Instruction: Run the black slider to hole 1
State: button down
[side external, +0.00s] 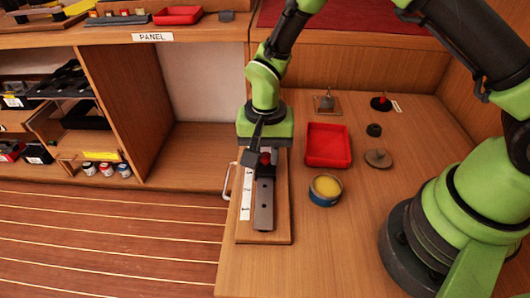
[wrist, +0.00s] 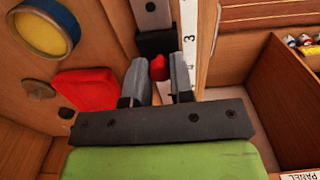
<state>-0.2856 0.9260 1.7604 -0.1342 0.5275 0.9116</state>
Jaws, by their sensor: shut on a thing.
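The black slider (wrist: 155,43) sits on a metal track (wrist: 151,14) beside a white number strip (wrist: 188,20), near the figure 3. In the side view the track (side external: 264,207) runs along a wooden board (side external: 262,238), with the strip (side external: 246,206) on its left. My gripper (wrist: 158,72) is shut on the slider's red knob (wrist: 158,68), one finger on each side. In the side view my gripper (side external: 265,155) is over the far part of the track, with the red knob (side external: 265,158) just showing. One hole shows in the track; I cannot read its number.
Right of the board are a red tray (side external: 328,146), a yellow-topped blue tin (side external: 325,190), a grey disc (side external: 378,158) and a small black ring (side external: 374,130). A metal handle (side external: 228,180) stands at the board's left. The bench's near part is clear.

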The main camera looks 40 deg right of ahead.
jog(key=shift+r, duration=0.6)
jog(key=shift+s+a, duration=0.1)
jog(key=shift+a, duration=0.05)
jog(key=shift+s+a, duration=1.65)
jog(key=shift+s, duration=0.05)
